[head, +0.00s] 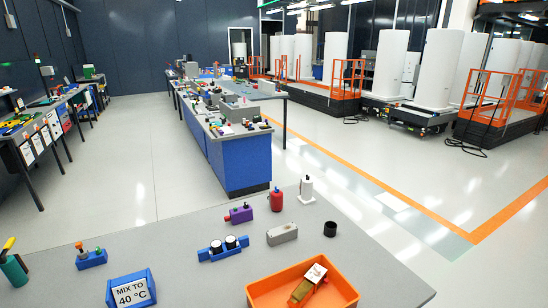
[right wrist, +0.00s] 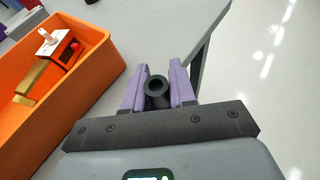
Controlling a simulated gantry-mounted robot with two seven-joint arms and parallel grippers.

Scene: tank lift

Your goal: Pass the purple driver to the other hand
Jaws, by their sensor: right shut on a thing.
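My right gripper (right wrist: 157,84) shows in the right wrist view, with two purple fingers on either side of a dark thing with a round hollow end (right wrist: 156,86). It is shut on this thing, and only the dark end shows, so I cannot tell from its color whether it is the purple driver. Neither gripper shows in the head view, and my left gripper is in no view.
An orange tray (head: 262,292) holding a white, red and tan thing stands at the table's front; it also shows in the wrist view (right wrist: 100,70), left of my right gripper. A red bottle (head: 276,200), grey block (head: 282,234) and black cup (head: 330,229) stand behind it.

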